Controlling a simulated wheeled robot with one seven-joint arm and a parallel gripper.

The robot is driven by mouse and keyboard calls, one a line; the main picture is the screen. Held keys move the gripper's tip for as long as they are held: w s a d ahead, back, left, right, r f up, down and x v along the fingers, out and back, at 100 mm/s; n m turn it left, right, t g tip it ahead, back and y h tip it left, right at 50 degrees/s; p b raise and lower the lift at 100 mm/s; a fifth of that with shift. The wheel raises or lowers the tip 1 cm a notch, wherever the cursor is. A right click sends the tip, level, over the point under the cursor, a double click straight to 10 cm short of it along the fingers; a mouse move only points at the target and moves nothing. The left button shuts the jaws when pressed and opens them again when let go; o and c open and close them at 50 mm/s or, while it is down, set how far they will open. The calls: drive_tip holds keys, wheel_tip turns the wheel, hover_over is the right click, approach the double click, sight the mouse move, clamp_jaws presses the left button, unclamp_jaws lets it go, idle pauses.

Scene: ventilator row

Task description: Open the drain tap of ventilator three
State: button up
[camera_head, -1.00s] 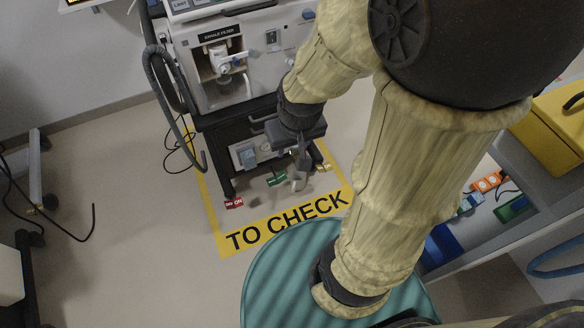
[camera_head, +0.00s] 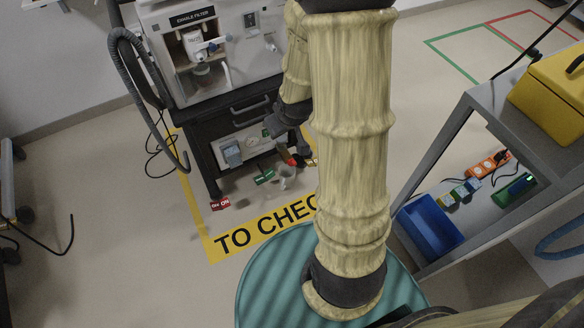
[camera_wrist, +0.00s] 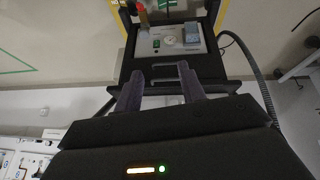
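A white ventilator stands at upper left in the head view, with an open bay labelled "EXHALE FILTER". I cannot tell which part is the drain tap, and I see no ventilator number. My gripper (camera_head: 272,128) is low in front of the cart's lower panel (camera_head: 246,146), right of and below the bay. In the wrist view its two fingers (camera_wrist: 160,88) are apart with nothing between them; the panel (camera_wrist: 172,42) lies beyond.
A red-topped part (camera_head: 287,157) stands by the panel. A hose (camera_head: 140,85) hangs left of the ventilator. A teal round surface (camera_head: 270,275) is in front; a grey shelf cart (camera_head: 440,150) stands right.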

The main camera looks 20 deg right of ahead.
drive_tip(key=w+d+f+n+t+b, duration=0.1)
drive_tip(key=w+d+f+b, duration=0.15)
drive_tip(key=f, duration=0.45)
drive_tip(key=w+d+f+t+b, duration=0.1)
drive_tip(key=w+d+f+b, duration=0.15)
drive_tip(key=f, duration=0.45)
drive_tip(key=t+y+b, duration=0.3)
drive_tip(key=t+b, duration=0.3)
drive_tip(key=b, duration=0.9)
approach(295, 165)
wheel_tip(295, 165, up, 4)
drive_tip(key=a, duration=0.3)
drive_tip(key=s+d+f+m+t+h+b, duration=0.1)
drive_tip(key=s+f+t+b, duration=0.3)
drive_tip(key=f, duration=0.4)
drive_tip(key=shift+s+d+m+t+b, duration=0.4)
drive_tip(key=shift+s+d+m+b, duration=0.25)
drive_tip(key=shift+s+b, duration=0.1)
drive_tip(key=shift+f, duration=0.15)
drive_tip(key=w+b, duration=0.2)
drive_tip(key=w, duration=0.3)
drive_tip(key=w+b, duration=0.3)
drive_tip(key=w, duration=0.3)
drive_tip(key=w+a+b, duration=0.1)
drive_tip(key=w+b, duration=0.2)
drive_tip(key=w, duration=0.3)
drive_tip(key=shift+w, duration=0.25)
